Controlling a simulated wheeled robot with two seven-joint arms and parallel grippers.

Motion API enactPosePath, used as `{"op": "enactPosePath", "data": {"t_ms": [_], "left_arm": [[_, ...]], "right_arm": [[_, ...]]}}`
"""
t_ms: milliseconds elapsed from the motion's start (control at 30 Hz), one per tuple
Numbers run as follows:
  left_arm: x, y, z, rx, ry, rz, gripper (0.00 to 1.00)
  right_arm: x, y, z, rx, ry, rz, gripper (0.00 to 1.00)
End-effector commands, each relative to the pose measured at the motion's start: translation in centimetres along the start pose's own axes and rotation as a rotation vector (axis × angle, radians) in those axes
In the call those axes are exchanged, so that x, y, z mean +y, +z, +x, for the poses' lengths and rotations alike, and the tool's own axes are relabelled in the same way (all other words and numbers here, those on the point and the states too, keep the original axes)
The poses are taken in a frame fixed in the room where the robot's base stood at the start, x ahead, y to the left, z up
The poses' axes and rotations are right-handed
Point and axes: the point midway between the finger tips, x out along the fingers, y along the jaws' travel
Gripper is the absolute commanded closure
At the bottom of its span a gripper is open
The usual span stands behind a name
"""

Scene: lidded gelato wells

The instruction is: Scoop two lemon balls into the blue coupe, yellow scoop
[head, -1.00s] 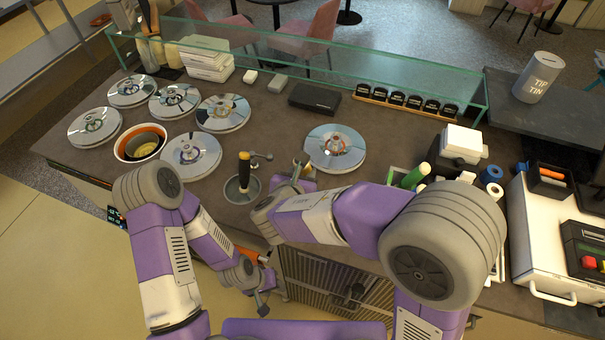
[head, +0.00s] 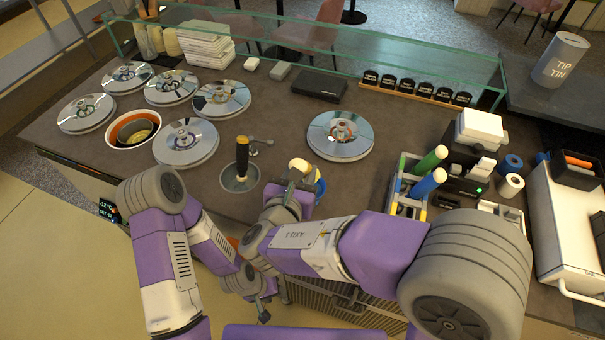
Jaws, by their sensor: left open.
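The yellow scoop (head: 242,158), with a dark handle and a yellow band, stands upright in a round metal well (head: 228,183) set in the counter. The blue coupe (head: 319,184) shows only as a blue edge behind my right gripper (head: 294,182). A pale cream rounded thing (head: 299,165) shows just above that gripper; whether it lies in the coupe is unclear. My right gripper's fingers are mostly hidden, so its grip cannot be told. My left gripper (head: 264,304) is open and low in front of the counter.
Several shiny round lids (head: 187,143) cover wells at the left, and another lid (head: 340,136) lies at the centre. A glass guard (head: 330,50) runs along the back. A caddy (head: 407,190) with green and blue handles stands right of my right gripper.

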Motion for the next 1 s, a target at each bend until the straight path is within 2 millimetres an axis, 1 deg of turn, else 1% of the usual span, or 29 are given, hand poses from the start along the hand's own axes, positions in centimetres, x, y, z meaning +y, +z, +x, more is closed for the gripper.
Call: {"op": "enactPosePath", "data": {"t_ms": [33,500,700,1000], "left_arm": [[-0.3,0.0,0.9,0.000,0.000,0.000,0.57],[-1.9,-0.2,5.0,0.000,0.000,0.000,0.57],[-2.2,-0.3,5.9,0.000,0.000,0.000,0.57],[-2.2,-0.3,6.0,0.000,0.000,0.000,0.57]], "right_arm": [[0.0,-0.6,-0.1,-0.015,0.002,0.001,1.00],[0.0,-2.2,-1.1,-0.160,0.001,0.000,1.00],[0.0,-2.4,-1.4,-0.196,0.000,0.001,1.00],[0.0,-2.4,-1.5,-0.207,0.000,0.001,1.00]]}}
